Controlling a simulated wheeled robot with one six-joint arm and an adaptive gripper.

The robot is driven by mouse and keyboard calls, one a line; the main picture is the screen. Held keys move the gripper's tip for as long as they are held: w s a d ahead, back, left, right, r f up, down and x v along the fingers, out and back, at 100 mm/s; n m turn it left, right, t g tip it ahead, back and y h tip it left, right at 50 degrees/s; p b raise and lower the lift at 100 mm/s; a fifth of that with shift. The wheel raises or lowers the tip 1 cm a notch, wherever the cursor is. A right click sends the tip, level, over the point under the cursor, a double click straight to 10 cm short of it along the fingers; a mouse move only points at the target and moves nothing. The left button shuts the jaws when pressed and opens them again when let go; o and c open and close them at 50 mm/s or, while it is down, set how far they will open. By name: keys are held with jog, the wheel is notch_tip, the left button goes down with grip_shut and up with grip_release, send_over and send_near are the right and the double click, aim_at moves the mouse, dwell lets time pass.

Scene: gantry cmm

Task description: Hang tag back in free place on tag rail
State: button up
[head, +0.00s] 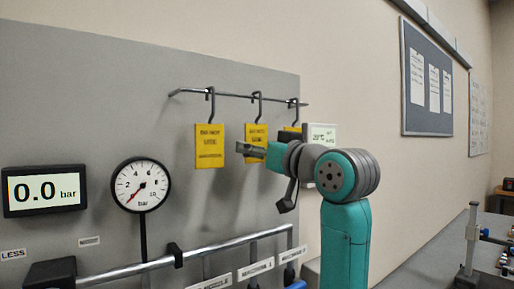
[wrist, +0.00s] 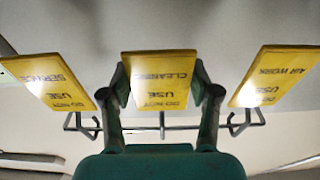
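Three yellow tags hang by dark hooks from the tag rail (head: 235,95). The left tag (head: 209,146) hangs clear in the head view. The middle tag (head: 256,134) is partly covered by my gripper (head: 252,151). The right tag (head: 291,128) is mostly hidden behind my arm. In the wrist view the middle tag, reading CLEANING (wrist: 158,80), lies between the spread fingers of my gripper (wrist: 162,85). The fingers sit close along its two side edges; I cannot tell whether they press on it. The SERVICE tag (wrist: 50,80) and the AIR WORK tag (wrist: 275,75) flank it.
The grey panel (head: 110,80) stands behind the rail. A pressure gauge (head: 140,185) and a display reading 0.0 bar (head: 44,190) are at the left. A pipe (head: 215,246) with labels runs below the tags. A white card (head: 320,137) shows just right of the rail.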

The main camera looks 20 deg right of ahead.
jog(key=o, duration=0.4)
